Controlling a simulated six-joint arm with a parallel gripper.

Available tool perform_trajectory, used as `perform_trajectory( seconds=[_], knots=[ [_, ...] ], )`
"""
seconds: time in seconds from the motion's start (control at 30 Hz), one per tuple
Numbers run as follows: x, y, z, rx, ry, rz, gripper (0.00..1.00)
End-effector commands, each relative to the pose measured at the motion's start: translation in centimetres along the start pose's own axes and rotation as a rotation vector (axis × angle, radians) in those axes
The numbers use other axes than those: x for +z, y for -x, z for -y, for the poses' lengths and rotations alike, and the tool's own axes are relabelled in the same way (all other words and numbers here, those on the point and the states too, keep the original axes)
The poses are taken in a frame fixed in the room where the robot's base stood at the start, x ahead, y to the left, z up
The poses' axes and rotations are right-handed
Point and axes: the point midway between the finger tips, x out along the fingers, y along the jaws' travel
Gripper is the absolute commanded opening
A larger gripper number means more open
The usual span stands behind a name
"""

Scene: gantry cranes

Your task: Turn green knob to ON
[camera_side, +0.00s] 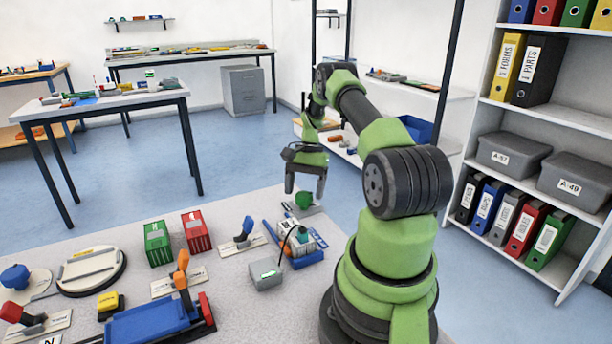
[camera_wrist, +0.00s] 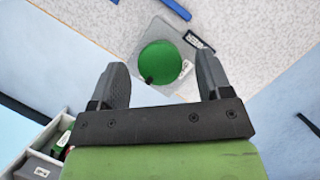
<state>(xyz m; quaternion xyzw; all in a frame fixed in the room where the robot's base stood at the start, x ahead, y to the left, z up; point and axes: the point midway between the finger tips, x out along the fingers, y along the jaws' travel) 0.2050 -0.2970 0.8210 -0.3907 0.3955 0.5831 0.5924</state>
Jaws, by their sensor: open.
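The green knob (camera_side: 304,200) stands on a small grey base plate near the far edge of the table, in front of my arm. In the wrist view the round green knob (camera_wrist: 160,62) shows from above between and beyond my fingers, with a dark mark at its lower left edge. A white label and a dark label (camera_wrist: 199,42) sit beside it on the plate. My gripper (camera_side: 305,192) is open and empty, pointing down, above the knob in the side view. In the wrist view my two fingers (camera_wrist: 162,80) are apart on either side of the knob. Contact cannot be told.
A blue tray (camera_side: 303,258) with items and a grey box (camera_side: 265,274) stand nearer on the table. A blue lever (camera_side: 243,232), a green container (camera_side: 158,243) and a red container (camera_side: 197,232) are to the left. The table edge is close behind the knob.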

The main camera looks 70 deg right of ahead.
Motion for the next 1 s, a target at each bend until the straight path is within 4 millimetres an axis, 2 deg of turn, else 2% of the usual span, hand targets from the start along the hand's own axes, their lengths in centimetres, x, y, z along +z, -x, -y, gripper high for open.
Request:
perform_trajectory(
  seconds=[0.3, 0.43, 0.6, 1.0],
  knots=[
    [-0.1, 6.2, 0.0, -0.004, -0.002, -0.007, 0.72],
    [-0.1, 7.9, 0.0, -0.003, 0.000, -0.006, 0.72],
    [0.0, 9.0, 0.0, -0.001, -0.001, -0.004, 0.72],
    [0.0, 9.2, 0.0, -0.001, -0.001, -0.002, 0.72]
  ],
)
